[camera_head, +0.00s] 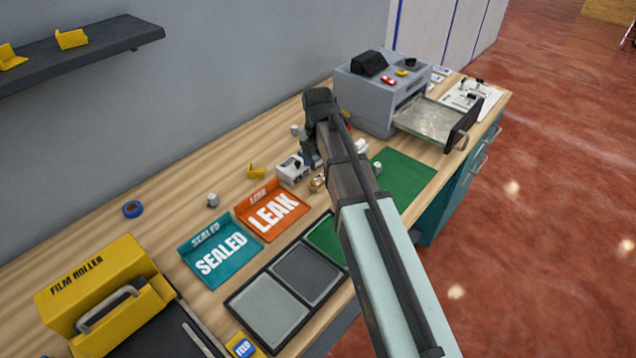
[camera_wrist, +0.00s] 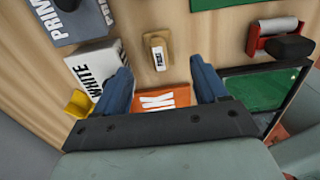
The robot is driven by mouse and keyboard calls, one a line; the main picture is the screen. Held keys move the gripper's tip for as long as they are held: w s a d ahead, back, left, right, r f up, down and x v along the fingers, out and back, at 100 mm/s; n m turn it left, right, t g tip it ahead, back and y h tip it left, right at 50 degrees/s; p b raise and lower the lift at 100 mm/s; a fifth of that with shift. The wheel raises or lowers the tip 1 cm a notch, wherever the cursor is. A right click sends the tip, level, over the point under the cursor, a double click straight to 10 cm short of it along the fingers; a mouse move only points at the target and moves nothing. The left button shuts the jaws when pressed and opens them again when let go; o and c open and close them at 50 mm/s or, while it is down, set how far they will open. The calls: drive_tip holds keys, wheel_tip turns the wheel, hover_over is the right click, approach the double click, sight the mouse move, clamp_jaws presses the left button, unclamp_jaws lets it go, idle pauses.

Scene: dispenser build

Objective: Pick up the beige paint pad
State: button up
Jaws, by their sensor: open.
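In the head view my gripper (camera_head: 311,158) is mostly hidden behind my arm, near the pad.
A box marked WHITE (camera_wrist: 97,68) stands left of the pad, with a grey box (camera_wrist: 72,20) beyond it. A red and black tool (camera_wrist: 283,40) lies to the right. The orange LEAK tray (camera_head: 272,212) and teal SEALED tray (camera_head: 222,258) are nearby.

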sight(318, 176)
drive_tip(key=shift+f, duration=2.7)
drive_tip(key=c, duration=1.1)
drive_tip(key=shift+r, duration=0.15)
drive_tip(key=shift+c, duration=0.2)
